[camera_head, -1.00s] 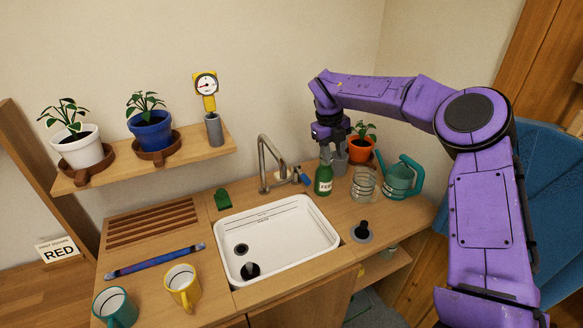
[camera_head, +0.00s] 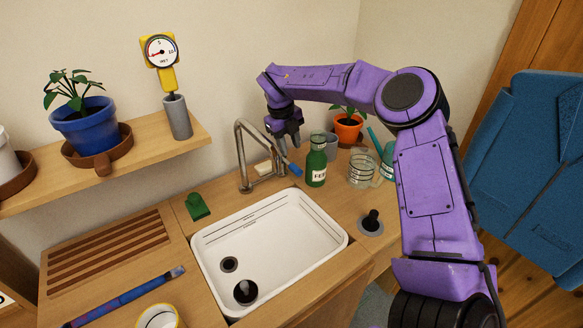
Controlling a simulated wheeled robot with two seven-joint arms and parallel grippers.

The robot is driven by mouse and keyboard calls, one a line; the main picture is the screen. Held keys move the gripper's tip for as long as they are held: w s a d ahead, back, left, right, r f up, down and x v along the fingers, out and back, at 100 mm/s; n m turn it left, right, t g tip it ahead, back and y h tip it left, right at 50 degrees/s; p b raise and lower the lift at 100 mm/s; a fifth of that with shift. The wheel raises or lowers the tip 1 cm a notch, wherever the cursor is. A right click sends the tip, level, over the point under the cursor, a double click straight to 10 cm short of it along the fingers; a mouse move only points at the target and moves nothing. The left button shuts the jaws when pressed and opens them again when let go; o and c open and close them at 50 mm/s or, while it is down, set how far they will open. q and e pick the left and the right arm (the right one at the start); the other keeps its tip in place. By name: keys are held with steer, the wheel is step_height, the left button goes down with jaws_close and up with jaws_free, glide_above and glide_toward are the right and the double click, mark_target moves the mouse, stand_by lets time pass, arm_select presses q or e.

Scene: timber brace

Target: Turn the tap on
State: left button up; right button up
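The tap (camera_head: 242,160) is a grey metal arched spout at the back of the white sink (camera_head: 205,245). Its blue-tipped lever (camera_head: 294,168) points to the right, beside the green bottle (camera_head: 316,165). No stream of water shows under the spout. My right gripper (camera_head: 289,141) points down just behind and above the lever, right of the spout. Its fingers are small and dark here, and I cannot tell whether they are apart or touch the lever. My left gripper is out of view.
A glass jar (camera_head: 361,170), a grey cup (camera_head: 331,147), an orange plant pot (camera_head: 347,130) and a teal watering can (camera_head: 386,158) crowd the counter's right. A green block (camera_head: 196,207) sits left of the tap. A shelf (camera_head: 190,140) with a gauge (camera_head: 161,50) hangs left.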

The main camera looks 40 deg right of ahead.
mark_target(295, 167)
steer(key=f, duration=0.3)
steer(key=d+f, duration=0.1)
steer(key=f, duration=0.2)
steer(key=f+p, duration=0.1)
steer(key=f, duration=0.1)
steer(key=shift+s+d+f, duration=0.15)
steer(key=shift+d+f, duration=0.25)
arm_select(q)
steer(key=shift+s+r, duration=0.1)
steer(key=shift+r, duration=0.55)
